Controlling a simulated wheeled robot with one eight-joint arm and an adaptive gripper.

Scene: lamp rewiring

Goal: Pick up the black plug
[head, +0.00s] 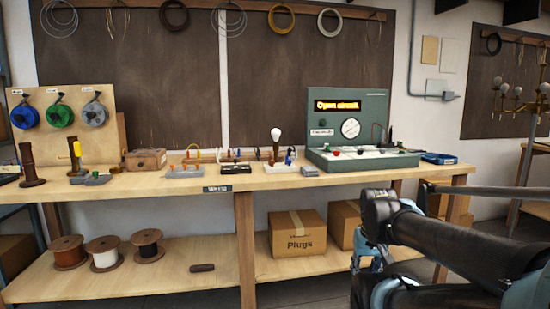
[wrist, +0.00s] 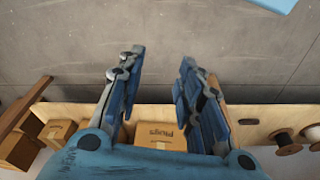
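I cannot pick out the black plug with certainty in either view. Small parts stand on the workbench (head: 150,183), among them a black strip-like holder (head: 237,168) with small pieces on it, too small to tell apart. A cardboard box marked "Plugs" (head: 297,234) sits on the lower shelf, closed with tape; it also shows upside down in the wrist view (wrist: 158,136). My gripper (wrist: 161,57) is open, with nothing between its blue fingers. In the head view my arm is at the right, in front of the bench.
A green tester (head: 349,122) reading "Open circuit" stands on the bench, with a white bulb (head: 275,135) left of it. Wire spools (head: 103,253) and a dark block (head: 202,267) lie on the lower shelf. A second box (head: 344,222) stands behind my arm.

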